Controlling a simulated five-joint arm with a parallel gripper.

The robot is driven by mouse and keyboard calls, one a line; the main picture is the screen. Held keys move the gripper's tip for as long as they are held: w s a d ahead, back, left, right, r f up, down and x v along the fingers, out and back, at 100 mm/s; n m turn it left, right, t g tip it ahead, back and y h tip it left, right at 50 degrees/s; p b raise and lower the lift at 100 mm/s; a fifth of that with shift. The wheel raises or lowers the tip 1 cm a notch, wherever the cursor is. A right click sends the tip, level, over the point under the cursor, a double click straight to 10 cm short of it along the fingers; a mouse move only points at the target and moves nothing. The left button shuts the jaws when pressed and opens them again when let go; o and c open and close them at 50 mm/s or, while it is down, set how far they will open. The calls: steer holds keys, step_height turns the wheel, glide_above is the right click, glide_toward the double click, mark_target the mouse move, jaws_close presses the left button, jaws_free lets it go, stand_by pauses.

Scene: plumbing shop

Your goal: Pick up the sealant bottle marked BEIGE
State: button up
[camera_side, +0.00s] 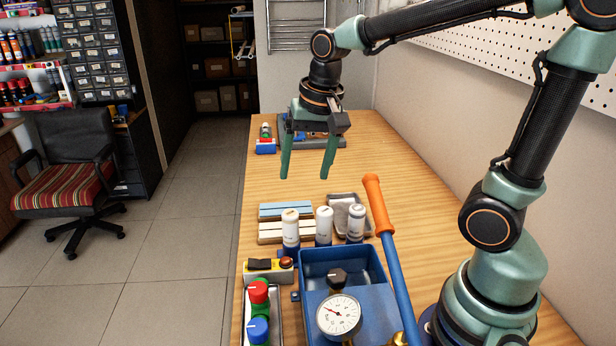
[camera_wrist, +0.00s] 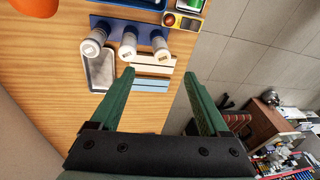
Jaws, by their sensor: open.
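Three white sealant bottles stand in a row mid-bench: the left bottle (camera_side: 291,232), with a tan-looking top, the middle bottle (camera_side: 324,226) and the greyer right bottle (camera_side: 356,223). In the wrist view they show in reversed order: left (camera_wrist: 160,44), middle (camera_wrist: 128,42) and right (camera_wrist: 95,42). Their markings are too small to read, so I cannot tell which is BEIGE. My gripper (camera_side: 305,178) is open and empty, fingers pointing down, above the bench and behind the bottles. In the wrist view its green fingertips (camera_wrist: 159,73) are apart from the bottles.
Pale and blue strips (camera_side: 285,211) and a grey tray (camera_side: 338,199) lie behind the bottles. In front are a blue pump tank (camera_side: 312,262) with a gauge (camera_side: 338,314) and an orange-tipped lever (camera_side: 377,205). A yellow box (camera_side: 262,276) lies front left. Bench between strips and far tray is clear.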

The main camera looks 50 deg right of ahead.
mark_target(291, 229)
steer(key=w+f+m+g, duration=0.1)
steer(key=w+f+m, duration=0.1)
steer(key=w+f+m+g, duration=0.1)
steer(key=w+f+m, duration=0.1)
steer(key=m, duration=0.1)
steer(key=shift+a+f, duration=0.1)
steer(key=shift+f, duration=0.05)
steer(key=shift+w+f+m+g, duration=0.35)
steer(key=shift+f+m, duration=0.15)
steer(key=shift+m, duration=0.1)
steer(key=f, duration=1.2)
steer(key=shift+s+d, duration=0.1)
steer(key=shift+d, duration=0.15)
steer(key=shift+r, duration=0.1)
jaws_close()
